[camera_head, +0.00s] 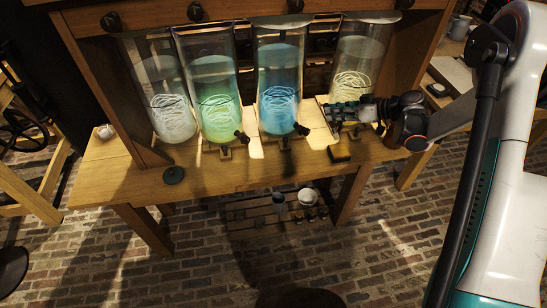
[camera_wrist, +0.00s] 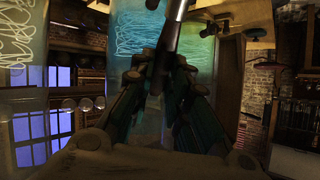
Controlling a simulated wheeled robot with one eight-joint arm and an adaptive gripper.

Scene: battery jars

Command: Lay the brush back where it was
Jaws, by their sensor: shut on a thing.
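My gripper (camera_head: 343,112) is in front of the rightmost jar (camera_head: 358,65), above the wooden bench (camera_head: 105,180). In the wrist view its two fingers (camera_wrist: 168,65) close on a dark, slim rod (camera_wrist: 172,35), which I take to be the brush. The rod runs up out of the top of that view, a little tilted. Its bristles cannot be told apart, and the brush is not clear in the head view, where the gripper hides it. A round dark disc (camera_head: 174,175) lies at the bench's left front.
Pale (camera_head: 165,100), green (camera_head: 215,95) and blue (camera_head: 279,80) jars stand left of my gripper, with dark taps (camera_head: 245,137) in front. A dark block (camera_head: 339,154) sits below the gripper. A low slatted shelf (camera_head: 260,214) is underneath. The bench's front left is mostly clear.

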